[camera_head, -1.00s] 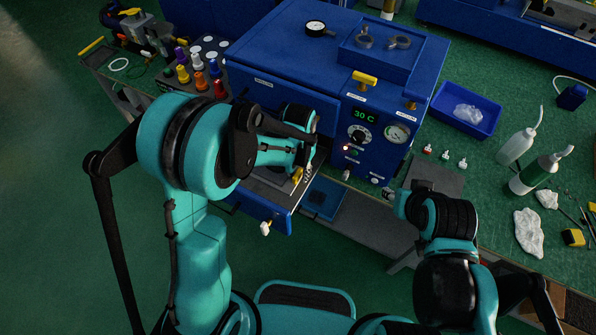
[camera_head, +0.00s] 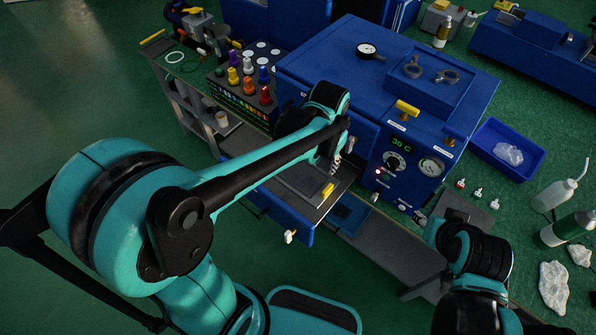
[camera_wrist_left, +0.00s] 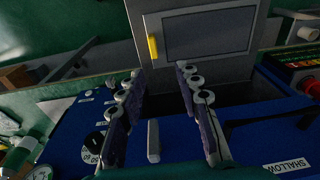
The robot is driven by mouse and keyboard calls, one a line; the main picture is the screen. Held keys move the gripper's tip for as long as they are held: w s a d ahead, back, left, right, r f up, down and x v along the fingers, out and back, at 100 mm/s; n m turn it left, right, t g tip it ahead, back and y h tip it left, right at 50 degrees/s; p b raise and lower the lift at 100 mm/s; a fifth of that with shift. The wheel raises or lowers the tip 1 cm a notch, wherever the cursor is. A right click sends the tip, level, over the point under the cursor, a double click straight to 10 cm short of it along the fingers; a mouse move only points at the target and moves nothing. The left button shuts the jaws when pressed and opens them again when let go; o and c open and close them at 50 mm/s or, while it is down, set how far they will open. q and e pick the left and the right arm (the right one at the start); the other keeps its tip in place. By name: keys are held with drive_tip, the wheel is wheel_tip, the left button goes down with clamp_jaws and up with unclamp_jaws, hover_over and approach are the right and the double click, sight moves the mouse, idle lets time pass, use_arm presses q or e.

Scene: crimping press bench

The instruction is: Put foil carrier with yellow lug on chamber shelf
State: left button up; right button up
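The foil carrier (camera_wrist_left: 212,36) is a grey frame with a dark panel and a yellow lug (camera_wrist_left: 152,46) on its left edge.
The press front (camera_head: 410,165) has dials and a 30 C display right of the shelf. A rack of coloured knobs (camera_head: 247,88) stands at left. A blue tray (camera_head: 480,145), bottles (camera_head: 560,190) and white cloth (camera_head: 553,285) are at right. The floor at left is clear.

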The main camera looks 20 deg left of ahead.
use_arm(q)
drive_tip(key=s+a+r+n+t, duration=0.1)
drive_tip(key=s+a+r+t, duration=0.1)
drive_tip(key=s+a+t, duration=0.1)
drive_tip(key=s+a+r+n+t, duration=0.2)
drive_tip(key=s+a, duration=0.3)
drive_tip(key=s, duration=0.3)
drive_tip(key=shift+s+r+t, duration=0.25)
drive_tip(key=shift+r+t, duration=0.25)
drive_tip(key=shift+r, duration=0.35)
